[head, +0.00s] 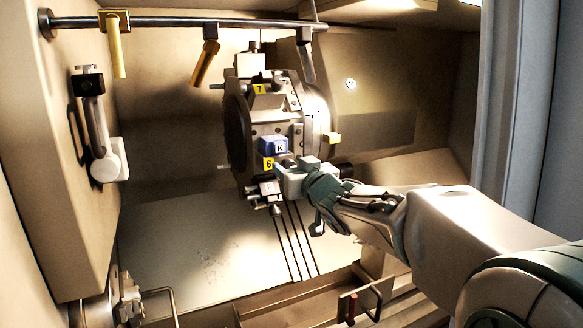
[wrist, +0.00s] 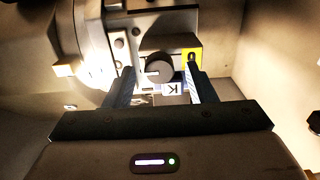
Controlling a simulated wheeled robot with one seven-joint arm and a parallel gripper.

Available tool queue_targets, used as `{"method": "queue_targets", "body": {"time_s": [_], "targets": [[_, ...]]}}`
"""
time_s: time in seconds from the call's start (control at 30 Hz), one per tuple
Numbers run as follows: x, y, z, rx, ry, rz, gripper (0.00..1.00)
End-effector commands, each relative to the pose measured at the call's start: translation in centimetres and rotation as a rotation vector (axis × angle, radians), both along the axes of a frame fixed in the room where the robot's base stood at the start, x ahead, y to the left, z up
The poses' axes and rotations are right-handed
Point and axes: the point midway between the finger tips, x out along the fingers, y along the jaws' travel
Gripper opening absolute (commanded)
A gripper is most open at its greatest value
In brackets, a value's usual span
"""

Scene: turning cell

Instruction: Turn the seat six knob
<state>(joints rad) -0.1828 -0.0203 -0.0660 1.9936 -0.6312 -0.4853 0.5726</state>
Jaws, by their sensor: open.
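The seat six knob (wrist: 159,67) is a dark round knob with a pale line on its face, in the wrist view. It sits beside the yellow label (wrist: 191,57), which reads 6 in the head view (head: 267,163). My gripper (wrist: 161,84) is open, one finger to each side of the knob in the picture. I cannot tell whether the fingers touch it. In the head view my gripper (head: 287,177) is at the lower front of the turret (head: 313,115), close to label 6, and the knob is not clearly visible there.
A blue block marked K (head: 273,146) sits right above label 6. Seat seven's yellow label (head: 259,89) is higher on the turret. Hoses or nozzles (head: 206,62) hang from a rail (head: 170,22) above. A grey handle (head: 103,140) is on the left wall.

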Motion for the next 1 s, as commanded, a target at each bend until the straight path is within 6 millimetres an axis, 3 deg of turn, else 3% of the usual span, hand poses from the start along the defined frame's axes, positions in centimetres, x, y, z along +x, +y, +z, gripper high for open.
{"method": "queue_targets", "body": {"time_s": [0.17, 0.3, 0.33, 0.67, 1.0], "targets": [[-0.01, -0.01, -0.01, 0.000, 0.000, 0.000, 0.47], [-0.02, -0.01, -0.01, 0.000, 0.000, 0.000, 0.08], [-0.02, -0.01, -0.01, 0.000, 0.000, 0.000, 0.05], [-0.05, 0.12, -0.11, -0.030, -0.014, 0.002, 0.06], [-0.07, 0.17, -0.38, -0.225, -0.096, 0.002, 0.06]]}}
